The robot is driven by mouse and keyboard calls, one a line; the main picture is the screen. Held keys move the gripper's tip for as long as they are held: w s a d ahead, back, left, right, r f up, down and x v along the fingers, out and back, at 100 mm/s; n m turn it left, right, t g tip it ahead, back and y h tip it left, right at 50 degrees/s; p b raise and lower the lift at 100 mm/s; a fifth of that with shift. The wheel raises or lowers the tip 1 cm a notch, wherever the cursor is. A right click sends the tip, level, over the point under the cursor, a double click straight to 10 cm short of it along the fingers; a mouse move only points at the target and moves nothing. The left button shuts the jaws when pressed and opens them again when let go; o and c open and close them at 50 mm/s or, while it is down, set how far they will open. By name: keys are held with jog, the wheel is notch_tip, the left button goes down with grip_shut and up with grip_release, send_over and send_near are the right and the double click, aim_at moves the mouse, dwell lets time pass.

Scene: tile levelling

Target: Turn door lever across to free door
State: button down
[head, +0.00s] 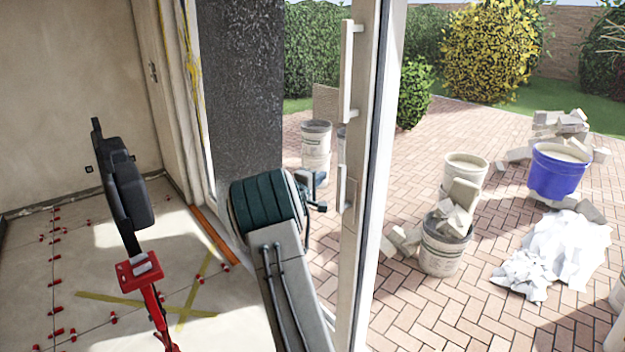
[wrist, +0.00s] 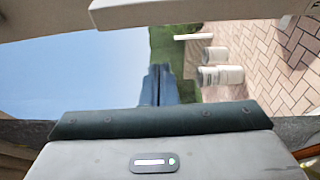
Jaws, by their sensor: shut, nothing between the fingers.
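The door is a tall glazed one with a pale frame (head: 382,130). Its short pale lever (head: 341,188) stands upright on the frame, below a long vertical pull handle (head: 347,70). My gripper (head: 318,193) is just left of the lever, with its fingers pointing towards the frame. I cannot tell whether it touches the lever. In the wrist view the fingers of my gripper (wrist: 158,84) are together, with nothing between them. A pale bar (wrist: 190,12) crosses the top of that view; I cannot tell which door part it is.
Outside lies brick paving with buckets (head: 445,245), a blue tub (head: 558,170) and a white rubble heap (head: 550,255). Inside, the tiled floor carries several red levelling clips (head: 57,333) and a yellow tape cross (head: 190,308). A red-and-black tool (head: 140,265) stands at left.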

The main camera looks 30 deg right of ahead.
jog(key=shift+s+d+p, duration=0.45)
jog(key=shift+s, duration=0.4)
jog(key=shift+s+d+p, duration=0.4)
jog(key=shift+s, duration=0.4)
jog(key=shift+d, duration=0.1)
jog(key=shift+s+f+b, duration=0.2)
jog(key=shift+b, duration=1)
